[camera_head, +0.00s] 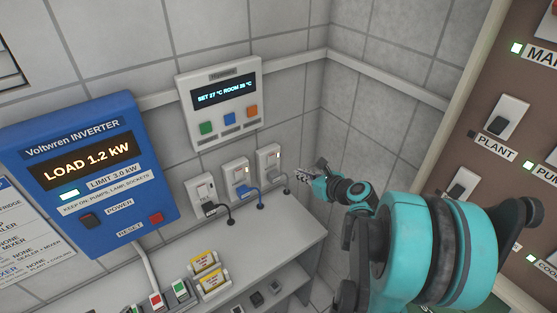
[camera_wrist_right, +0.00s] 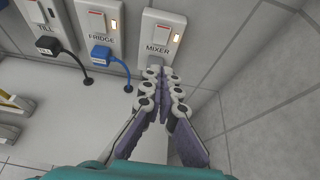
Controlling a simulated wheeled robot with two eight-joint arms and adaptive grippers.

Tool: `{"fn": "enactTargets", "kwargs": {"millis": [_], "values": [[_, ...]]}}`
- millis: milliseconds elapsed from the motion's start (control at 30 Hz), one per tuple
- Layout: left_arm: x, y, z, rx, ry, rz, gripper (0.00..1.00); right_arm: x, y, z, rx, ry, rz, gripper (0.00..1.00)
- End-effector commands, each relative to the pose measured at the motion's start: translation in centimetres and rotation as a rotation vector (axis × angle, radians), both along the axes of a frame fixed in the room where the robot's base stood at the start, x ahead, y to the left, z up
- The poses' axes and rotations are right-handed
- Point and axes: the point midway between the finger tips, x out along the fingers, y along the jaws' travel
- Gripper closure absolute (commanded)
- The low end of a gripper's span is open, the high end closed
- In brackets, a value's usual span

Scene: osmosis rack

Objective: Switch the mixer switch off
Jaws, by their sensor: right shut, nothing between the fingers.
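The mixer socket (camera_wrist_right: 147,35) is a white wall plate labelled MIXER, with a pale rocker switch (camera_wrist_right: 160,33) at its top. A small light beside the switch glows. The same socket (camera_head: 268,157) is the rightmost of three in the head view. My right gripper (camera_wrist_right: 161,73) is shut and empty, its fingertips just below the MIXER label and hiding the lower part of the plate. In the head view the right gripper (camera_head: 301,173) is just right of the socket. I cannot tell whether it touches the plate. My left gripper is not in view.
The fridge socket (camera_wrist_right: 99,25) with a blue plug and the till socket (camera_wrist_right: 42,17) stand left of the mixer. The blue inverter (camera_head: 100,190) and a display panel (camera_head: 220,105) hang on the wall. A grey counter (camera_head: 265,255) lies below. A brown switch board (camera_head: 485,80) is at right.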

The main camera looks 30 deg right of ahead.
Motion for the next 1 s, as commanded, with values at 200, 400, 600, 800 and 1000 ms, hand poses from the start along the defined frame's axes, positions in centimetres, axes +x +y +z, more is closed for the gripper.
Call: {"fn": "enactTargets", "kwargs": {"millis": [200, 400, 600, 800, 1000], "values": [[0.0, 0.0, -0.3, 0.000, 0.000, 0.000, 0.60, 1.0, 0.2, -0.5, -0.003, 0.001, 0.003, 1.00], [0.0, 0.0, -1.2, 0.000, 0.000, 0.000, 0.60, 4.3, 0.5, -2.2, -0.003, 0.001, 0.007, 1.00], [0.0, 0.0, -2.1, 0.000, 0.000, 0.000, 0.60, 8.3, 0.8, -4.0, -0.004, 0.001, 0.006, 1.00], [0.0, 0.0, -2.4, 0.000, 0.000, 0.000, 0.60, 11.4, 1.0, -4.0, -0.003, 0.001, 0.003, 1.00], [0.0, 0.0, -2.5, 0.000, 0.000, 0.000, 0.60, 12.9, 1.1, -3.7, -0.004, 0.001, 0.003, 1.00]]}}
